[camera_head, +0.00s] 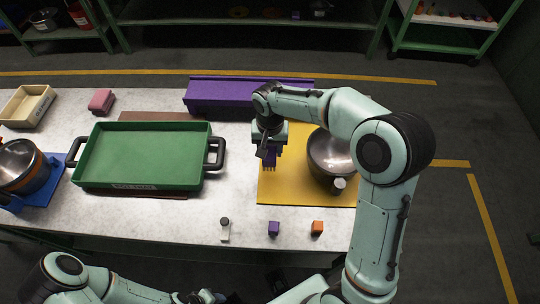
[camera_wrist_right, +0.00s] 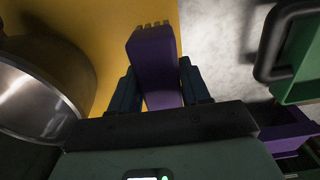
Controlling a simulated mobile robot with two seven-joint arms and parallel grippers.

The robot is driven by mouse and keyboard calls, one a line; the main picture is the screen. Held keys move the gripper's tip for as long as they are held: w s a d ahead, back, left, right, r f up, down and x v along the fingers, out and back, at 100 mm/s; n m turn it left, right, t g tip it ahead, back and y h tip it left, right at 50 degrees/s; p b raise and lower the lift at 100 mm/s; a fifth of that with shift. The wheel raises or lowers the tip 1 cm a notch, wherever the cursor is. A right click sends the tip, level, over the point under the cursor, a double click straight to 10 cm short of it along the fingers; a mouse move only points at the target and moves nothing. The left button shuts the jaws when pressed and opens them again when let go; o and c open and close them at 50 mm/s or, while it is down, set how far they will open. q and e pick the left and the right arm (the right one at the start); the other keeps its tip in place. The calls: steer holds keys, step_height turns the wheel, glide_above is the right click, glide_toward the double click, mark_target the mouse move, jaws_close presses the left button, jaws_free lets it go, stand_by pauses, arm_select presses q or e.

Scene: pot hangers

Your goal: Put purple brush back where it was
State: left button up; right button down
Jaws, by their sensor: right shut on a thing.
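My right gripper (camera_head: 269,146) is shut on the purple brush (camera_head: 270,160), which hangs bristles down over the left part of the yellow mat (camera_head: 305,198). In the right wrist view the brush (camera_wrist_right: 155,62) sits between the two dark fingers, pale bristle tips at its far end. I cannot tell whether the bristles touch the mat. A long purple bin (camera_head: 215,92) stands at the table's back edge, behind and left of the gripper.
A metal pot (camera_head: 330,155) stands on the mat just right of the brush. A green tray (camera_head: 145,155) with black handles lies left. Small purple (camera_head: 274,228) and orange (camera_head: 317,227) blocks and a grey-topped item (camera_head: 225,229) stand near the front edge. Bare table lies between tray and mat.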

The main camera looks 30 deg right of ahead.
mark_target(270, 147)
step_height(270, 147, down, 4)
steer(key=shift+f, duration=0.1)
steer(key=shift+f, duration=0.15)
steer(key=c, duration=0.5)
jaws_free()
steer(key=shift+r, duration=0.35)
step_height(270, 147, up, 12)
steer(key=shift+f+p, duration=0.15)
steer(key=shift+p, duration=0.35)
